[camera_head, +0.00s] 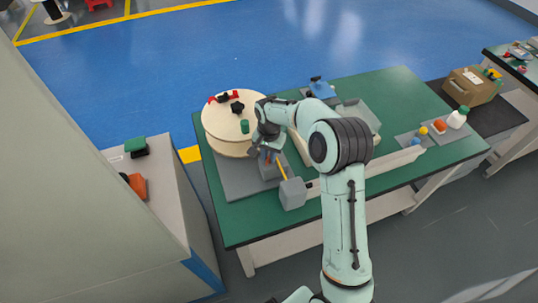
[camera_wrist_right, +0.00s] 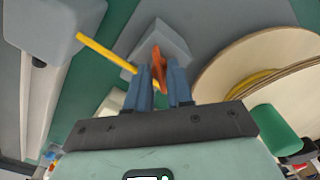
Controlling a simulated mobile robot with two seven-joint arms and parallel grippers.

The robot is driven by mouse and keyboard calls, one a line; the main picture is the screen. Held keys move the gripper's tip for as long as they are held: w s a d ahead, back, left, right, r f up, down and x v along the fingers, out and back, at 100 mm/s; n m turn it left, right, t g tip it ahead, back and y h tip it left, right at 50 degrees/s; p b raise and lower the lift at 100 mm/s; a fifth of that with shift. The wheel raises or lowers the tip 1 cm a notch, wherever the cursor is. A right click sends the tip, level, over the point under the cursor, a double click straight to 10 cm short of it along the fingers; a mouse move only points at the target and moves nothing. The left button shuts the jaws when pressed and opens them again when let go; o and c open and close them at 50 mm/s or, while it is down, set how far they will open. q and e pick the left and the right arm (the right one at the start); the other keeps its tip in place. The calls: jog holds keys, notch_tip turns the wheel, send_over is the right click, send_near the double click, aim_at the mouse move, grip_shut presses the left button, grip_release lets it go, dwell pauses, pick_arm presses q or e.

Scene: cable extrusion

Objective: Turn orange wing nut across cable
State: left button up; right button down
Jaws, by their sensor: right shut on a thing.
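The orange wing nut (camera_wrist_right: 158,72) stands on a grey block (camera_wrist_right: 172,40) in the right wrist view. My right gripper (camera_wrist_right: 160,80) is shut on the wing nut, with its blue-grey fingers on either side of it. In the head view the right gripper (camera_head: 267,154) is low over the same block (camera_head: 268,170), and the nut is mostly hidden there. A yellow cable (camera_wrist_right: 105,50) runs from a second grey block (camera_wrist_right: 45,25) to the nut's block; the cable also shows in the head view (camera_head: 281,168). My left gripper is not in view.
A wooden cable spool (camera_head: 222,128) with a green handle (camera_wrist_right: 278,130) stands close beside the gripper. The green table (camera_head: 400,90) also carries a blue object (camera_head: 321,88) and small bottles at its right. A cabinet (camera_head: 165,185) stands left of the table.

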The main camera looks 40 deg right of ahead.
jog(key=m, duration=0.4)
jog(key=shift+m, duration=0.3)
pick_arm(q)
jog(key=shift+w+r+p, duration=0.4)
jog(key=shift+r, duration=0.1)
pick_arm(e)
jog(key=shift+m, duration=2.5)
jog(key=c, duration=1)
grip_release()
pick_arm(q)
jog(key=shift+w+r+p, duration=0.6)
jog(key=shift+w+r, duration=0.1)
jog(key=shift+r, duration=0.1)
pick_arm(e)
notch_tip(320, 180, up, 14)
jog(key=shift+f, duration=0.25)
